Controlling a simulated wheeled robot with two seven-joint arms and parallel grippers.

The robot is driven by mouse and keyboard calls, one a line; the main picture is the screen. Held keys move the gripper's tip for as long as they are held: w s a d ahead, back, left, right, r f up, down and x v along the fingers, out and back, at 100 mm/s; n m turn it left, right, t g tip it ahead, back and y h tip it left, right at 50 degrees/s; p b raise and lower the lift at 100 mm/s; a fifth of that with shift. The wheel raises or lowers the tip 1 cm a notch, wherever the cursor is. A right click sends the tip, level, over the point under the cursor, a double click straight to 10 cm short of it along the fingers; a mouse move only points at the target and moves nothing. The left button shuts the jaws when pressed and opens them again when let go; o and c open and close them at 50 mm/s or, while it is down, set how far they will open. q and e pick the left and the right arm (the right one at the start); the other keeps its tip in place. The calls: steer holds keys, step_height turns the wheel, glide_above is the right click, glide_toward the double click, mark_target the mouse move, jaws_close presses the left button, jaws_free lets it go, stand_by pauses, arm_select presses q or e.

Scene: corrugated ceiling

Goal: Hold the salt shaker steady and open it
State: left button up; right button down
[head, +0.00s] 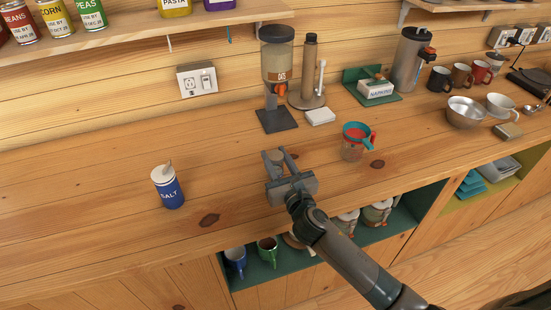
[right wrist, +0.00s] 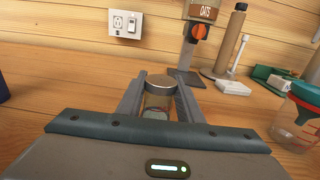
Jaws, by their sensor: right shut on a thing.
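The salt shaker (head: 171,193) is a blue can marked SALT with a white top. It stands upright on the wooden counter, left of my right gripper, and a small grey flap sticks up from its top. A blue edge at the far left of the right wrist view (right wrist: 3,82) is probably the same can. My right gripper (head: 277,155) is shut on a small clear jar with a metal lid (right wrist: 158,97), well apart from the salt shaker. The jar is partly hidden by the gripper. My left gripper is not in view.
An oats dispenser (head: 277,62) stands behind the gripper. A measuring cup (head: 353,148) with a teal rim is to its right. A napkin holder (head: 371,88), mugs and bowls stand farther right. The counter around the salt shaker is clear. Open shelves lie below the front edge.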

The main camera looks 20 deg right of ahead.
steer(key=shift+f, duration=0.3)
steer(key=c, duration=1.2)
jaws_free()
steer(key=shift+f, duration=0.15)
steer(key=shift+r, duration=0.2)
steer(key=shift+s+f, duration=0.15)
steer(key=shift+s, duration=0.6)
steer(key=s, duration=0.3)
steer(key=s+b, duration=0.1)
steer(key=s, duration=0.3)
steer(key=s+b, duration=0.1)
steer(key=s, duration=0.2)
steer(key=shift+s+d, duration=0.3)
steer(key=shift+d, duration=0.05)
